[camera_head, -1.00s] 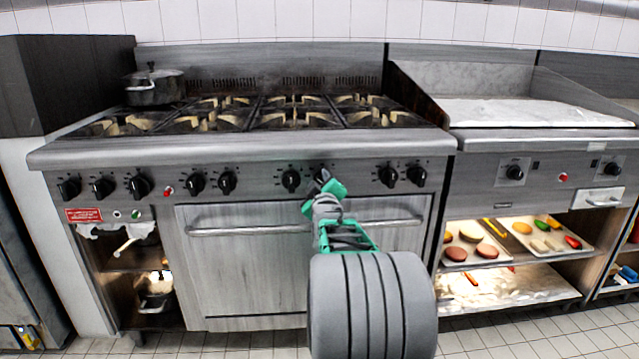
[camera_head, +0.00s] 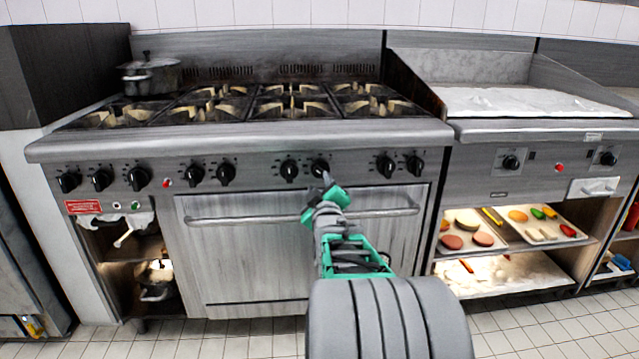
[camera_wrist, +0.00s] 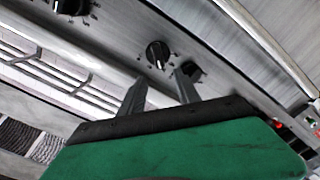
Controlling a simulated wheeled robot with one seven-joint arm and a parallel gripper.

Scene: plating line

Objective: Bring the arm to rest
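My gripper (camera_head: 328,180) is at the front of the range, a little below and right of a black knob (camera_head: 320,168) in the head view. The arm reaches forward from the bottom of the picture. In the wrist view the two grey fingers of my gripper (camera_wrist: 161,90) stand apart with nothing between them. A black knob (camera_wrist: 158,54) shows just beyond the fingertips. Whether a finger touches the range front cannot be told.
The oven door handle (camera_head: 300,217) runs across just below my gripper. A dark pot (camera_head: 151,76) stands on the back left of the range. A griddle (camera_head: 530,101) is at right, above shelves with food trays (camera_head: 506,234). Tiled floor (camera_head: 560,330) shows in front.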

